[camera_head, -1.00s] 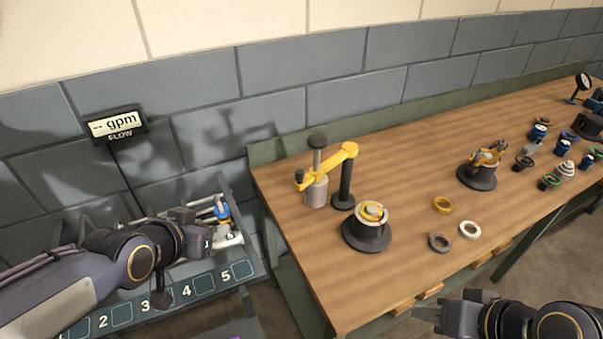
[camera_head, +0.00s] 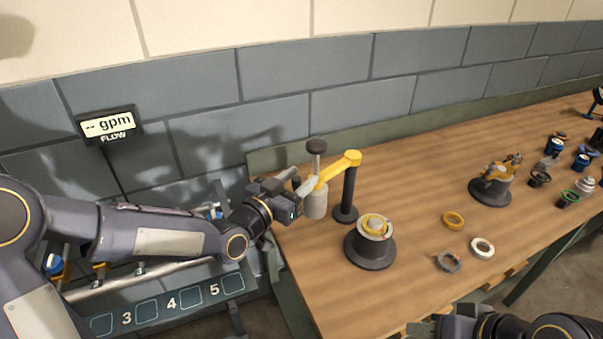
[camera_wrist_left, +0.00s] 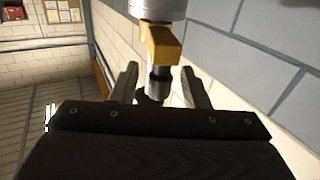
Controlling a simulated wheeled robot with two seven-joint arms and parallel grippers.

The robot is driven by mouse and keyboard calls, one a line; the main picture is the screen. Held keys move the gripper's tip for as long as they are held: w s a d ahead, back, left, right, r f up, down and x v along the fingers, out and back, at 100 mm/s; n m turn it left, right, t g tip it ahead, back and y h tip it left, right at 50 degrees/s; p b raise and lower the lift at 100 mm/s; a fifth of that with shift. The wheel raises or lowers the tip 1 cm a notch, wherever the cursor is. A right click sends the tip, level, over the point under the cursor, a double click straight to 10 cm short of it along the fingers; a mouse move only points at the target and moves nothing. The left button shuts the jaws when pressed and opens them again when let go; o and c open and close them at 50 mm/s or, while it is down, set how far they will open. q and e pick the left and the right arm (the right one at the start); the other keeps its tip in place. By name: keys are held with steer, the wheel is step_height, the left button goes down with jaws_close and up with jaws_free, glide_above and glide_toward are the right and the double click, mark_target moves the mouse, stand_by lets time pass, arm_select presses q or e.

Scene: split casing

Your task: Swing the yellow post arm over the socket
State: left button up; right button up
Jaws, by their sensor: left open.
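The yellow post arm (camera_head: 340,168) sits on top of a black post (camera_head: 348,192) on the bench and points left. The socket (camera_head: 371,250), a black base with a light cup and yellow ring, stands right of the post. The arm is not over it. My left gripper (camera_head: 303,186) is open at the arm's outer end. In the left wrist view, the yellow end (camera_wrist_left: 163,45) and a dark peg show between or just beyond the fingers. My right gripper (camera_head: 432,327) is partly cut off, empty-looking.
Yellow (camera_head: 453,220), white (camera_head: 482,247) and grey (camera_head: 449,261) rings lie right of the socket. A second black stand (camera_head: 490,188) with yellow parts is further right, with several small parts beyond. A numbered rack (camera_head: 180,300) is left of the bench.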

arm_select(q)
steer(key=shift+w+d, duration=0.45)
steer(key=shift+w, duration=0.1)
jaws_close()
